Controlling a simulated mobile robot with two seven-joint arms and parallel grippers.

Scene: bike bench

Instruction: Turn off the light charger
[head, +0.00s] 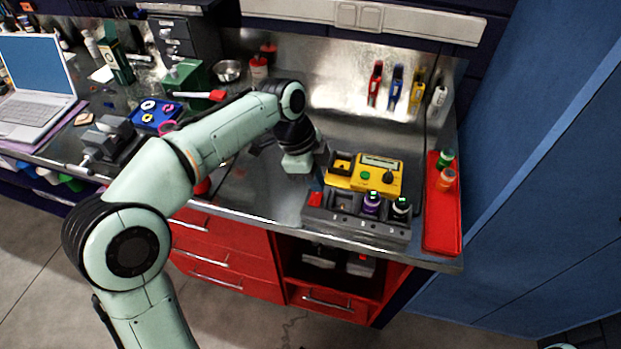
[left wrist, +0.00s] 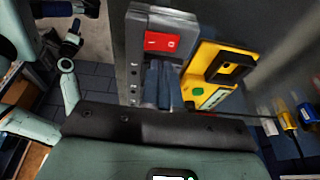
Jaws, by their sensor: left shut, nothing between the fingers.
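The light charger (head: 345,226) is a grey block near the bench's front edge, with a row of slots. A red rocker switch (head: 315,198) sits at its left end; its white marks show in the left wrist view (left wrist: 162,42). A purple light (head: 372,203) and a dark light with a green glow (head: 401,207) stand in slots. My left gripper (head: 316,182) is shut and empty, just behind the switch end. In the left wrist view its fingertips (left wrist: 160,86) appear beside the switch; I cannot tell whether they touch it. My right gripper is out of view.
A red tray (head: 443,220) with two small bottles lies to the right. A laptop (head: 35,85) and tools crowd the left. Bare metal bench (head: 250,185) lies left of the charger.

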